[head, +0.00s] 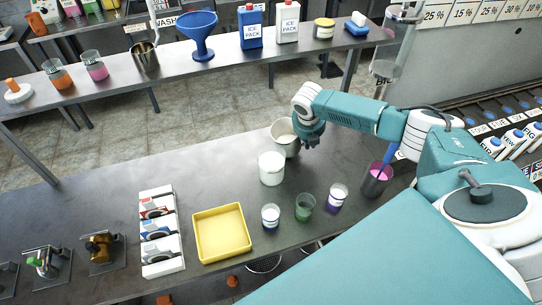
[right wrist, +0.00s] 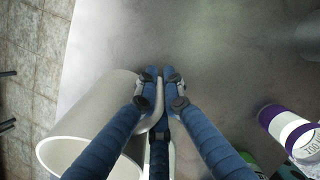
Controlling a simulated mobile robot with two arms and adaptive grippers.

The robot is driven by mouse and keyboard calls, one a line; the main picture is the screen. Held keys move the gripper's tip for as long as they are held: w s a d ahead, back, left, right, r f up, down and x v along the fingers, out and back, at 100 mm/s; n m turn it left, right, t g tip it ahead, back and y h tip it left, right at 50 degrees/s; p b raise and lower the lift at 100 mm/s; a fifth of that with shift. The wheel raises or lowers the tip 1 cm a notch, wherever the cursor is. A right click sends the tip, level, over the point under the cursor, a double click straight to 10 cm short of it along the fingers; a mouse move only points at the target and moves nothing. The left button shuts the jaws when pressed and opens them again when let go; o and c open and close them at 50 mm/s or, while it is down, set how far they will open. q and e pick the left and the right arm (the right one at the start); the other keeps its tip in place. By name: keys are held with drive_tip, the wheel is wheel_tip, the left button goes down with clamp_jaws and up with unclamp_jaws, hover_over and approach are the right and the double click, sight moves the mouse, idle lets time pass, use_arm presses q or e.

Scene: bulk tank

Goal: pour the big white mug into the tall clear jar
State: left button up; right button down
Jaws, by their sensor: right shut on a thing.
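The big white mug (head: 284,139) is near the far edge of the front table, beside my right gripper (head: 309,135). In the right wrist view the mug (right wrist: 108,105) is tilted in the picture with its open mouth toward the lower left. My right gripper (right wrist: 161,88) is shut on its handle. I cannot tell whether the mug touches the table. A white cylindrical container (head: 271,169) stands just in front of the mug. I cannot surely pick out the tall clear jar; several small clear vessels stand nearby. My left gripper is not in view.
Small vessels with blue (head: 270,217), green (head: 305,207) and purple (head: 337,198) stand near the front edge. A yellow tray (head: 222,233) is left of them. A dark cup with pink contents (head: 377,180) stands at right. The table left of the mug is clear.

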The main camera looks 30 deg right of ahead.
drive_tip(key=shift+w+d+f+y+b, duration=0.15)
drive_tip(key=shift+w+f+y+b, duration=0.05)
drive_tip(key=shift+f+y+b, duration=0.1)
drive_tip(key=g+y+b, duration=0.1)
drive_tip(key=b, duration=0.1)
drive_tip(key=f+n+y+b, duration=0.1)
drive_tip(key=b, duration=0.2)
drive_tip(key=shift+w+d+g, duration=0.15)
drive_tip(key=shift+w+g, duration=0.2)
drive_tip(key=shift+g, duration=0.05)
drive_tip(key=shift+r+y+b, duration=0.1)
drive_tip(key=shift+y+b, duration=0.3)
drive_tip(key=shift+b, duration=0.4)
